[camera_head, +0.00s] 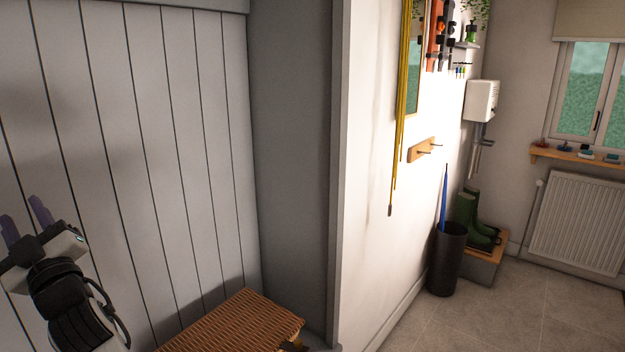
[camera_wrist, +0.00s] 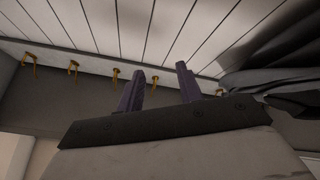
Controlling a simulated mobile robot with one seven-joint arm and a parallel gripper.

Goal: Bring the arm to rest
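My gripper (camera_head: 27,222) is at the left edge of the head view, raised in front of the grey panelled wall (camera_head: 150,130). Its two purple fingers point up and stand apart, with nothing between them. In the wrist view my gripper (camera_wrist: 161,88) also shows its fingers apart and empty. Beyond the fingers, a rail with several brass hooks (camera_wrist: 117,76) runs along the panelling. Dark cloth (camera_wrist: 285,65) hangs at the right of the wrist view; it is not clear whether it touches anything of mine.
A woven basket (camera_head: 237,325) stands low, right of my arm. A grey partition (camera_head: 300,150) separates it from the white wall. Beyond are a black bin (camera_head: 447,262), green boots (camera_head: 474,220) and a radiator (camera_head: 578,222). The tiled floor (camera_head: 510,310) at right is clear.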

